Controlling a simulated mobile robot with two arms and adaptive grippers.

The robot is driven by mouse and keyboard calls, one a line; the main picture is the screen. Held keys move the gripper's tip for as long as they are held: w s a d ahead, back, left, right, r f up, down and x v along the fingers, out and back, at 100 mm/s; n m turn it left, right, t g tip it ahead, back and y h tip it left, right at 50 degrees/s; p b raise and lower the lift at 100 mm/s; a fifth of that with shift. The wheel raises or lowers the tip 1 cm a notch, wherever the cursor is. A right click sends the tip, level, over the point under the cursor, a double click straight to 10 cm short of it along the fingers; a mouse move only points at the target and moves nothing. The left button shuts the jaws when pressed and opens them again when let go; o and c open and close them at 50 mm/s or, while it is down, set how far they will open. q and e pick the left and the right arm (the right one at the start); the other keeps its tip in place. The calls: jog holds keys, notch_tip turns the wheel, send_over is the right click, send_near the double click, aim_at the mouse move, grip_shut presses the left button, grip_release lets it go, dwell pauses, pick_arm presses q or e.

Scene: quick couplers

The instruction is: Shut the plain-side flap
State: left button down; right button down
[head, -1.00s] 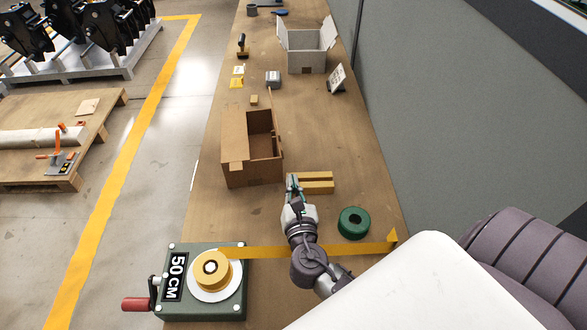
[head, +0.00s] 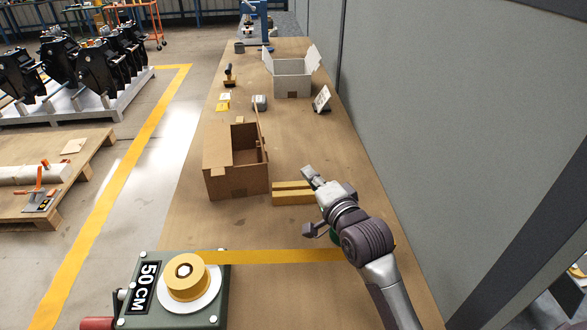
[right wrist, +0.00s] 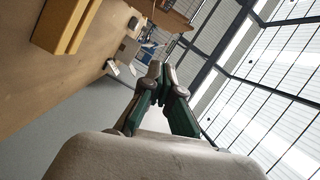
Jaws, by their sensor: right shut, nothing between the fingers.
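A brown cardboard box (head: 238,183) stands on the workbench, left of my right gripper. Its inside shows dark through the top. A brown flap (head: 217,148) lies along its left side, and a thin flap (head: 257,127) sticks up at the far right side. I cannot tell which is the plain-side flap. My right gripper (head: 309,174) is shut and empty, apart from the box and above the bench near the yellow bars. Its closed fingertips show in the right wrist view (right wrist: 161,70). My left gripper is not in view.
Yellow bars (head: 292,193) lie between the box and my right arm. A white open box (head: 292,86) stands farther back. A grey wall (head: 400,110) borders the right.

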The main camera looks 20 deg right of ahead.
jog(key=w+a+m+p, duration=0.2)
jog(key=w+a, duration=0.2)
jog(key=w, duration=0.6)
jog(key=shift+w+a, duration=0.2)
jog(key=shift+a, duration=0.1)
jog(key=shift+r, duration=0.1)
jog(key=shift+a+n+p, duration=0.15)
jog(key=shift+n+p, duration=0.15)
jog(key=shift+p, duration=0.25)
